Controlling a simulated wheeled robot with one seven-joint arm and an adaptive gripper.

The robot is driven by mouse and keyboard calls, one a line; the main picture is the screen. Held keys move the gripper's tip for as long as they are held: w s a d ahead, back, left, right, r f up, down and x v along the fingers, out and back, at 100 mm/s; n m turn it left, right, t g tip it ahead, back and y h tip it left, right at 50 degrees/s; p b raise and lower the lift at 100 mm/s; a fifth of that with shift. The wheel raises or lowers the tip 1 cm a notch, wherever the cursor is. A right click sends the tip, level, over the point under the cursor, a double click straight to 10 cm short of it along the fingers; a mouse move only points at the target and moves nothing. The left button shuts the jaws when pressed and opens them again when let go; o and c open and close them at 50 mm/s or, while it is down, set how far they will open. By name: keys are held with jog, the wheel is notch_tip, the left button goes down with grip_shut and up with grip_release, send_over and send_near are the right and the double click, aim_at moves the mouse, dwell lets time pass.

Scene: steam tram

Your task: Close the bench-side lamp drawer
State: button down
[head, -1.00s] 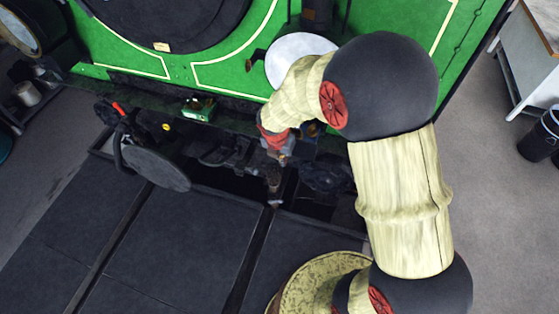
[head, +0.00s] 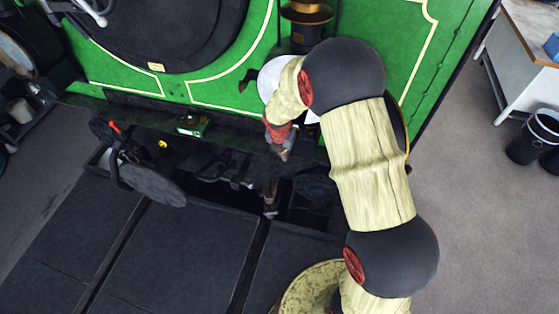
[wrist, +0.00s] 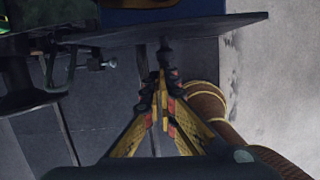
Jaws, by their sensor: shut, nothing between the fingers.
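My gripper (head: 283,153) points down in front of the green steam tram front (head: 215,93), above the dark gap below it. In the wrist view my gripper (wrist: 162,76) is shut, its yellow and black fingers together with nothing between them. The tips are just below the edge of a dark flat plate (wrist: 215,27) in that view; contact cannot be told. I cannot make out the lamp drawer for certain. A brass-rimmed dark thing (head: 404,128) shows only as a sliver behind my arm. A blue block (wrist: 160,14) sits above the plate.
A grey buffer disc (head: 150,183) sticks out at the left. A small green box (head: 193,124) sits on the front beam. A white-sided bench (head: 525,65) and black bins (head: 535,138) stand at the right. Grey floor between bench and tram is clear.

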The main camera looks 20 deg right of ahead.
jog(key=w+d, duration=0.1)
jog(key=w, duration=0.1)
jog(key=w+d+p, duration=0.1)
jog(key=w+d, duration=0.1)
jog(key=shift+w+d+p, duration=0.2)
jog(key=shift+w+p, duration=0.1)
